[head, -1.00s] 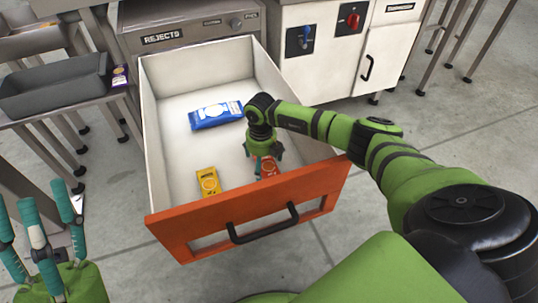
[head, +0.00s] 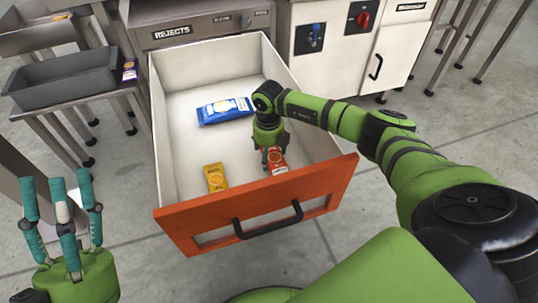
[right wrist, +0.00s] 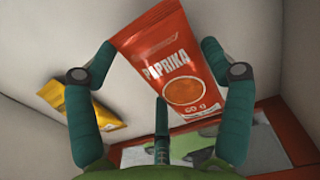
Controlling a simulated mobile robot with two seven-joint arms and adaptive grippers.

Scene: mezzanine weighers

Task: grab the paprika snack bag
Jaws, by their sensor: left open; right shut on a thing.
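The paprika snack bag (head: 274,159) is red-orange and sits inside the open drawer near its orange front. In the right wrist view the bag (right wrist: 172,72) shows its PAPRIKA label and is tilted between the fingers. My right gripper (head: 268,157) reaches down into the drawer and is shut on the bag. In the right wrist view my right gripper's fingers (right wrist: 160,75) are on both sides of it, with a third finger below. My left gripper (head: 62,190) is open and empty at the lower left, outside the drawer.
The drawer (head: 285,198) is pulled out below the REJECTS label. A blue bag (head: 225,110) and a yellow bag (head: 215,177) lie in it. A grey tray (head: 62,86) and a purple packet (head: 129,70) are on the left table. Open floor lies to the right.

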